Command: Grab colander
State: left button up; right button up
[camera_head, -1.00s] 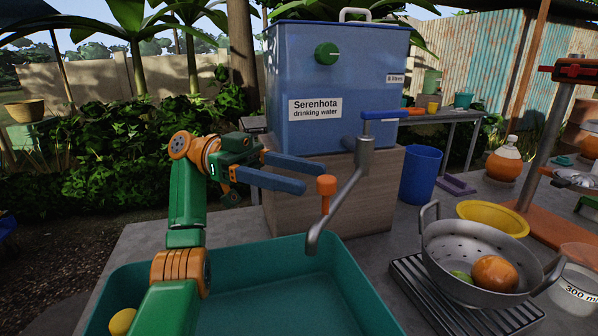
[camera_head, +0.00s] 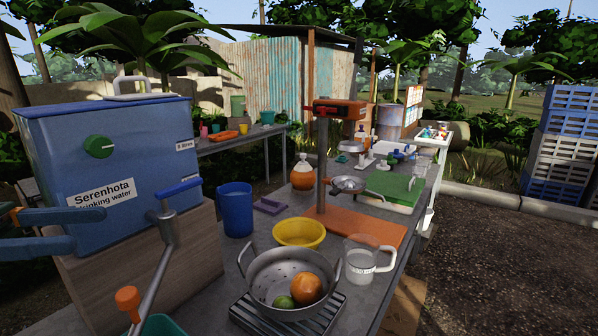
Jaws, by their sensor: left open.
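The colander (camera_head: 262,281) is a grey metal bowl with holes and two loop handles. It stands on a dark ribbed rack (camera_head: 314,322) at the front of the counter. An orange fruit (camera_head: 306,288) and a green fruit (camera_head: 284,302) lie in it. My left gripper (camera_head: 82,231) is at the left edge, with its two blue fingers apart and nothing between them. It is in front of the blue water tank, well left of the colander. My right gripper is not in view.
The blue water tank (camera_head: 120,150) and a tap with a blue lever (camera_head: 178,188) stand left of the colander. A yellow bowl (camera_head: 299,234) is just behind it, and a clear measuring jug (camera_head: 361,265) is to its right. A blue cup (camera_head: 235,208) stands behind left.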

aim_at(269, 277)
jog(key=k+l, duration=1.2)
jog(key=l, duration=0.15)
